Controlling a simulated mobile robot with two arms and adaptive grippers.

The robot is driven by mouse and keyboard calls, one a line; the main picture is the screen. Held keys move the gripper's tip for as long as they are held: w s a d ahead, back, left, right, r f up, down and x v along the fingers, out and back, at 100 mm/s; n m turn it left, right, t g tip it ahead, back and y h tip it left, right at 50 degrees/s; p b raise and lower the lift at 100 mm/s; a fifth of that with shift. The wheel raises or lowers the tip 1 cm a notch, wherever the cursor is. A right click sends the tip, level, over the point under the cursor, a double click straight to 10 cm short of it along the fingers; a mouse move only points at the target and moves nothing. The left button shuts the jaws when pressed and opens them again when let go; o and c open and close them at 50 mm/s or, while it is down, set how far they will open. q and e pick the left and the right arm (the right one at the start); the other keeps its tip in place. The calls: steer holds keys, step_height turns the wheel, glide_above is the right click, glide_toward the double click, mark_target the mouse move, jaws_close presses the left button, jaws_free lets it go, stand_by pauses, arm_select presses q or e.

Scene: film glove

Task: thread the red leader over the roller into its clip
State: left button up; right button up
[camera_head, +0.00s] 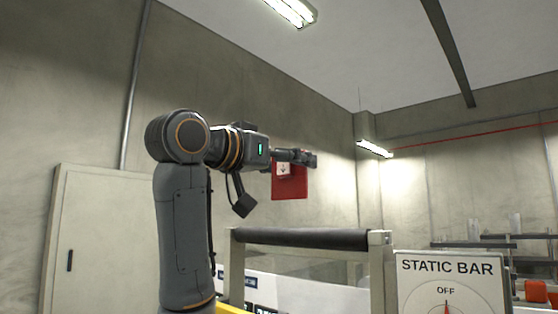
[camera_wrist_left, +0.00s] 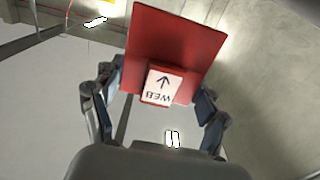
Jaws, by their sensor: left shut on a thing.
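The red leader (camera_head: 290,188) is a flat red sheet with a white arrow label, hanging from my left gripper (camera_head: 306,158) above the roller (camera_head: 300,239). In the left wrist view the leader (camera_wrist_left: 180,35) sits between the fingers of my left gripper (camera_wrist_left: 163,92), which is shut on it at the label marked WEB. The roller is a dark horizontal bar on a pale frame. The leader's lower edge is above and apart from the roller in the head view. I cannot make out the clip. My right gripper is not in view.
A STATIC BAR sign (camera_head: 450,285) with a dial by OFF stands at front right of the roller frame post (camera_head: 380,270). A pale cabinet (camera_head: 100,240) stands at left. Racks with orange items (camera_head: 536,291) are at far right.

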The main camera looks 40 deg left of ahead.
arm_select(q)
steer(key=shift+w+d+r, duration=0.1)
steer(key=shift+w+r, duration=0.15)
steer(key=shift+w, duration=0.6)
steer(key=w+a+f+p, duration=0.1)
steer(key=w+a+p, duration=0.1)
steer(key=w, duration=0.4)
steer(key=w+a+f+p, duration=0.2)
steer(key=w, duration=0.5)
steer(key=shift+w+f+p, duration=0.25)
steer(key=shift+w+p, duration=0.05)
steer(key=shift+p, duration=0.05)
steer(key=shift+f+b, duration=0.7)
steer(key=shift+f, duration=0.2)
steer(key=shift+p, duration=0.3)
stand_by(0.9)
